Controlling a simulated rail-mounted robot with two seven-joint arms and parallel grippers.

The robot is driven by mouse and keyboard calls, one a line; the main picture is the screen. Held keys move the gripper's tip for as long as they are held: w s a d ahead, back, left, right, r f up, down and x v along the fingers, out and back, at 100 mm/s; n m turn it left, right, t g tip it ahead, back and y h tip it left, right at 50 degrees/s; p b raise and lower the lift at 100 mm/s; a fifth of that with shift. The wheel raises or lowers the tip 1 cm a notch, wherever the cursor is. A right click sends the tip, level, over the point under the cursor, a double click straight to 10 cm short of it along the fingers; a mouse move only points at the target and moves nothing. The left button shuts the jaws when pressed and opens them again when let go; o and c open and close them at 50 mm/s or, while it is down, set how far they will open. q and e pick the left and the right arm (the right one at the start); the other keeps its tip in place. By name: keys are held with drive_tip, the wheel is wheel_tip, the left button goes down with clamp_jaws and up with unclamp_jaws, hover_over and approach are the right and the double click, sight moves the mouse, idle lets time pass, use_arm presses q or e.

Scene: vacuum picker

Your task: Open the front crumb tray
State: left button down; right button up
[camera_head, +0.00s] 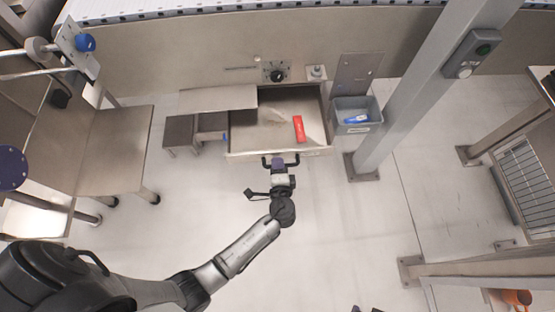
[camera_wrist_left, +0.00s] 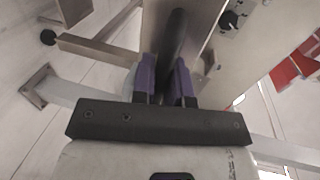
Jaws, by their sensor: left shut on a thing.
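The front crumb tray (camera_head: 240,154) is a metal drawer below the conveyor in the head view. It stands pulled out, with its inside showing from above. A red item (camera_head: 298,128) and pale crumbs lie in it. My left gripper (camera_head: 279,163) is at the middle of the tray's front, shut on its dark bar handle (camera_head: 266,161). In the left wrist view the purple fingers (camera_wrist_left: 168,85) sit on both sides of the dark handle bar (camera_wrist_left: 176,35). The handle's middle is hidden by the gripper in the head view. My right gripper does not show.
A metal plate (camera_head: 217,98) covers the tray's back left. Small steps (camera_head: 180,133) stand left of it. A grey bin (camera_head: 357,125) with a blue item hangs at right, beside a metal post (camera_head: 405,95). The floor in front is clear.

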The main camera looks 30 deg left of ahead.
use_arm(q)
drive_tip(key=shift+v, duration=0.9)
drive_tip(key=shift+f, duration=0.2)
drive_tip(key=c, duration=1.4)
unclamp_jaws()
drive_tip(key=shift+o, duration=1.3)
drive_tip(key=shift+s+d, duration=0.1)
drive_tip(key=p+v, duration=0.4)
drive_tip(key=v, duration=0.9)
drive_tip(key=shift+s+d, duration=0.2)
drive_tip(key=shift+s, duration=0.05)
